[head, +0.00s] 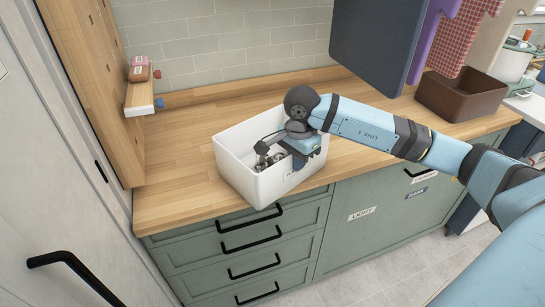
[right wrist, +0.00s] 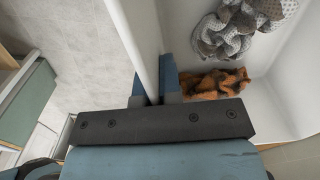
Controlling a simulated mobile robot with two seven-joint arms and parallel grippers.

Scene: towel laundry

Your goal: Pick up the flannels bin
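The white bin (head: 236,168) stands upright on the wooden counter near its front edge. A label on its front is mostly hidden by my right gripper, so I cannot read it. My right gripper (head: 300,160) is at the bin's front right wall, pointing down over the rim. In the right wrist view its fingers (right wrist: 154,88) are on both sides of the white wall (right wrist: 142,38), close against it. Inside the bin lie a grey patterned cloth (right wrist: 238,30) and an orange-brown cloth (right wrist: 213,84). My left gripper is not in view.
A brown bin (head: 460,97) stands further right on the counter (head: 180,190). A wooden panel (head: 95,80) with a small shelf (head: 139,98) bounds the left. Green drawers (head: 240,245) are below. Counter left of the bin is clear.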

